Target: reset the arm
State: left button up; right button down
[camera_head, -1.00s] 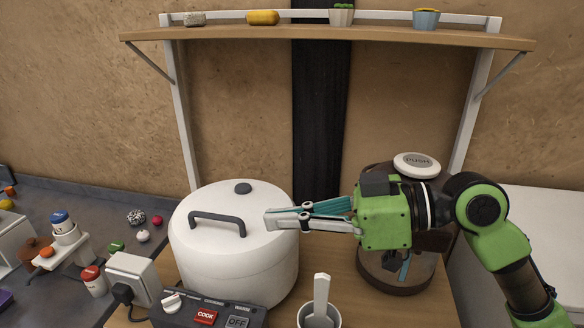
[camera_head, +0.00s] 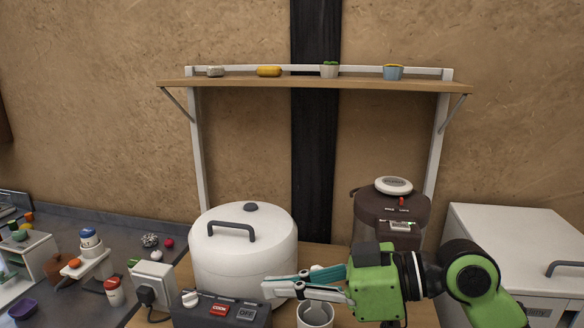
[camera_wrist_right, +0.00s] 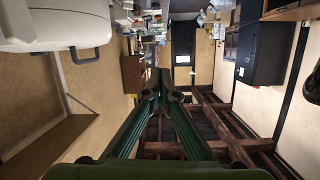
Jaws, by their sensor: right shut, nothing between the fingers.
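My right gripper (camera_head: 268,288) comes in from the right in the head view, on a green and black arm. Its fingers are together and hold nothing. They point left, in front of the lower part of the white rice cooker (camera_head: 240,245) and above its control box. In the right wrist view the green fingers of the gripper (camera_wrist_right: 162,82) meet in the middle with only the room behind them. My left gripper is not in view.
A white cup (camera_head: 315,314) stands below the fingers. A brown dispenser (camera_head: 385,212) is behind my right arm, and a white cabinet (camera_head: 510,235) is at the right. A shelf (camera_head: 320,85) spans the wall. Small objects crowd the left counter (camera_head: 60,225).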

jog(key=s+d+f+m+t+h, duration=0.1)
jog(key=d+f+m+h, duration=0.2)
jog(key=f, duration=0.8)
jog(key=s+d+f+m+t+h, duration=0.1)
jog(key=d+f+m+t+h, duration=0.15)
jog(key=f, duration=0.95)
jog(key=s+d+f+m+g+h, duration=0.4)
jog(key=s+d+f+m+h, duration=0.4)
jog(key=s+d+f, duration=0.85)
notch_tip(320, 180, down, 25)
jog(key=s+n, duration=0.2)
jog(key=s+d+f+g, duration=0.2)
jog(key=s+d+f, duration=0.1)
jog(key=s+f, duration=1.3)
jog(key=shift+s+f+h, duration=0.35)
jog(key=shift+s+h, duration=0.1)
jog(key=shift+s, duration=0.3)
